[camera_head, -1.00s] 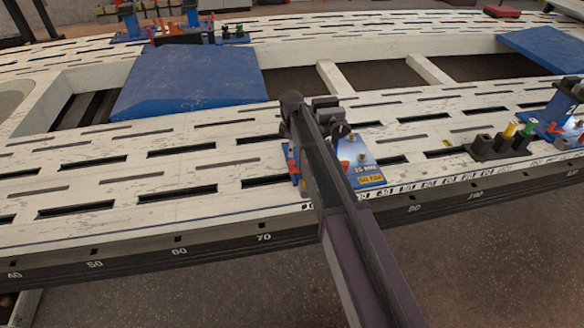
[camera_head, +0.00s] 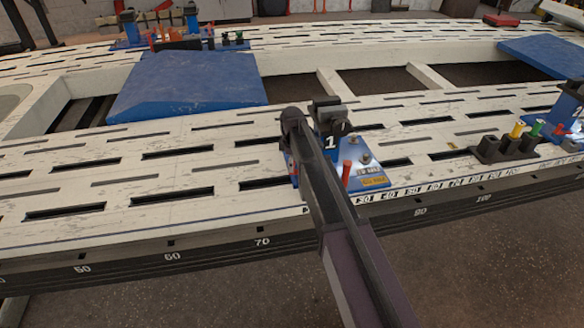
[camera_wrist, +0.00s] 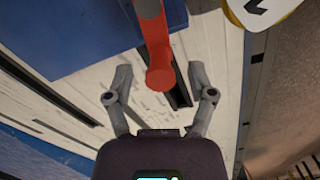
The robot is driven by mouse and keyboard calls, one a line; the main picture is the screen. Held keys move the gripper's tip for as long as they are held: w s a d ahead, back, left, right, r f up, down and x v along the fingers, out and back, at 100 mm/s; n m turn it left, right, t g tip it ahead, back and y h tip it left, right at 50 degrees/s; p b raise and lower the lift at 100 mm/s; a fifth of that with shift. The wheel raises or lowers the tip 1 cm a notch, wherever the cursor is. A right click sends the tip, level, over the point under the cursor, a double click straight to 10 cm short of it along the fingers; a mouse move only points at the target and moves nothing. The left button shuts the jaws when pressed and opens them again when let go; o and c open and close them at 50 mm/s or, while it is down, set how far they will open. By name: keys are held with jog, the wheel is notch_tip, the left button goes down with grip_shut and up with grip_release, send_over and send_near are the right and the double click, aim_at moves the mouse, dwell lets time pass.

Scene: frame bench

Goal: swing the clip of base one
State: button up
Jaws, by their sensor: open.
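Base one is a blue fixture (camera_head: 331,142) marked "1", with a dark clamp block on top, at the bench's front edge in the head view. A red pin (camera_head: 347,173) stands on its front plate. My arm covers part of its left side. In the wrist view a red bar with a rounded end, seemingly the clip (camera_wrist: 153,35), reaches down between the fingers of my gripper (camera_wrist: 160,72). The fingers are open, one on each side, with gaps visible to the bar's end. The fingers are hidden in the head view.
Another blue fixture (camera_head: 570,105) stands at the right, near a dark holder (camera_head: 497,150) with yellow and green pegs. A blue sloped panel (camera_head: 185,83) lies behind to the left. The slotted white bench top (camera_head: 110,180) is clear at left.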

jog(key=shift+f, duration=0.15)
grip_shut()
dwell(0.4)
